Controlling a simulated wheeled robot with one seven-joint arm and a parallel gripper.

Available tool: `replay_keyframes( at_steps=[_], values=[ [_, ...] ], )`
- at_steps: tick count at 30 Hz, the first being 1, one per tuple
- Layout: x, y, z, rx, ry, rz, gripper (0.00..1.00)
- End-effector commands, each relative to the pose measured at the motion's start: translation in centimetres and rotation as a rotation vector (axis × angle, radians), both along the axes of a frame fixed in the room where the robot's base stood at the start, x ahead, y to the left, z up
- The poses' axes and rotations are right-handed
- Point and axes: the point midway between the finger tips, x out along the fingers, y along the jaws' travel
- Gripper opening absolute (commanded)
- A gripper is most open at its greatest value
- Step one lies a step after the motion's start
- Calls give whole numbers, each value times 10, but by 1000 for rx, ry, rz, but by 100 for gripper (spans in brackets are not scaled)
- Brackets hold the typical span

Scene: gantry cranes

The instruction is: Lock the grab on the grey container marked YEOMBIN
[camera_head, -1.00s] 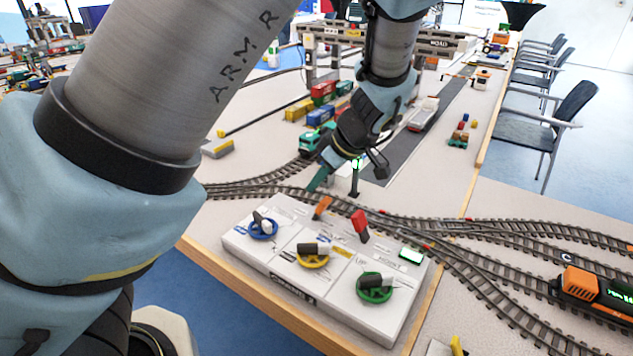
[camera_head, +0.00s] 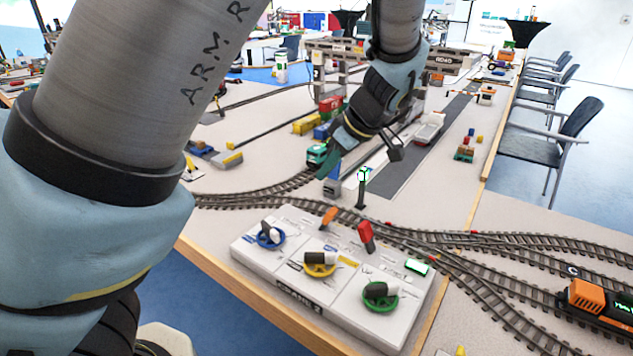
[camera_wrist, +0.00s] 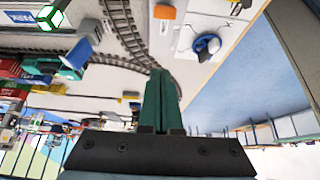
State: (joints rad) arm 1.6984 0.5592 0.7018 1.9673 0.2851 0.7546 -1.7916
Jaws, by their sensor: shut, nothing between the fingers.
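A white control box (camera_head: 290,287) stands at the table's front edge. It carries a blue handwheel (camera_head: 270,236), a yellow handwheel (camera_head: 320,263), a green handwheel (camera_head: 380,297), an orange lever (camera_head: 328,217) and a red lever (camera_head: 366,238). My gripper (camera_head: 328,166) is shut and empty, above the table behind the box and apart from the levers. In the wrist view its teal fingers (camera_wrist: 162,100) are together; the orange lever (camera_wrist: 165,12) and blue handwheel (camera_wrist: 207,46) show beyond them. I cannot read YEOMBIN on any container; the grab is not discernible.
A gantry crane (camera_head: 440,60) spans the layout behind my arm. A teal locomotive (camera_head: 317,154) and coloured containers (camera_head: 330,106) stand behind my gripper. A thin signal post (camera_head: 362,188) rises close right of it. An orange locomotive (camera_head: 598,302) is at the right.

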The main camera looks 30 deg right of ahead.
Motion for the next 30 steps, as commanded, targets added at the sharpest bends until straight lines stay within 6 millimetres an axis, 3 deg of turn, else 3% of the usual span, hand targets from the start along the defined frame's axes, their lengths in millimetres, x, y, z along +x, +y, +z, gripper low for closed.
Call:
replay_keyframes(
  at_steps=[9, 30],
  values=[
    [-22, -12, 26, -1, 0, -1, 0],
    [-22, -11, 28, 1, 3, 2, 0]
  ],
)
